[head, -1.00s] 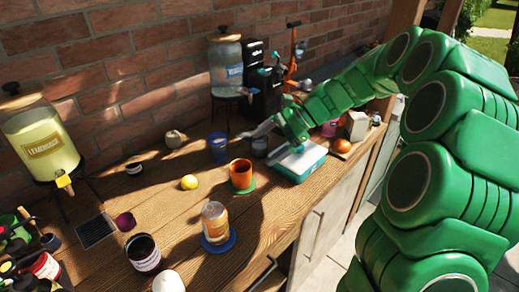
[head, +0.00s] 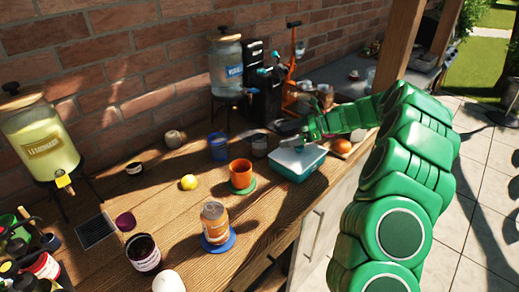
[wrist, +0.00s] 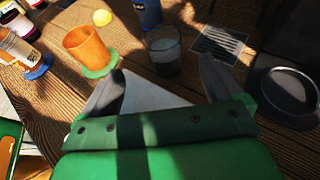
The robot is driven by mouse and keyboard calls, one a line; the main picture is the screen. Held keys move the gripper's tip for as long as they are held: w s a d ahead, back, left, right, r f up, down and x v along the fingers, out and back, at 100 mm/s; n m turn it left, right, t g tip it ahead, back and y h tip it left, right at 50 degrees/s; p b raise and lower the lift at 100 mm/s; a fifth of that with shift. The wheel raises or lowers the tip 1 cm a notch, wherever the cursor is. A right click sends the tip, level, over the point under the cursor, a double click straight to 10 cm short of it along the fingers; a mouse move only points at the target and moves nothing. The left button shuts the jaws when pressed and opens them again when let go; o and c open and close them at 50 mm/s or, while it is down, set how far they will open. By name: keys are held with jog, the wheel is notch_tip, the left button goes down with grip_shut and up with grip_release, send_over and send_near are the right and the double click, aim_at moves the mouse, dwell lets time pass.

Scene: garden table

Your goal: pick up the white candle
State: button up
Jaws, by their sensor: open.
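A glass jar with pale grey contents (wrist: 163,52), which may be the white candle, stands on the wooden table beyond my fingers in the wrist view. It also shows in the head view as a small greyish jar (head: 259,146), left of my gripper (head: 288,141). In the wrist view my gripper (wrist: 160,85) is open, its dark fingers apart, with nothing held between them. The teal box with a white top (head: 297,160) is below it, and a pale surface (wrist: 155,97) shows between the fingers.
An orange cup (head: 240,173) on a green coaster and a blue cup (head: 218,147) stand near the jar. A yellow ball (head: 189,182) lies further left. A water dispenser (head: 226,68) stands behind. A dark round dish (wrist: 290,92) is right in the wrist view.

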aim_at(267, 138)
jog(key=shift+w+r+x, duration=0.15)
jog(key=shift+x, duration=1.75)
jog(key=shift+w+r+x, duration=0.1)
jog(key=shift+w+x, duration=0.05)
jog(key=shift+x, duration=1.75)
grip_shut()
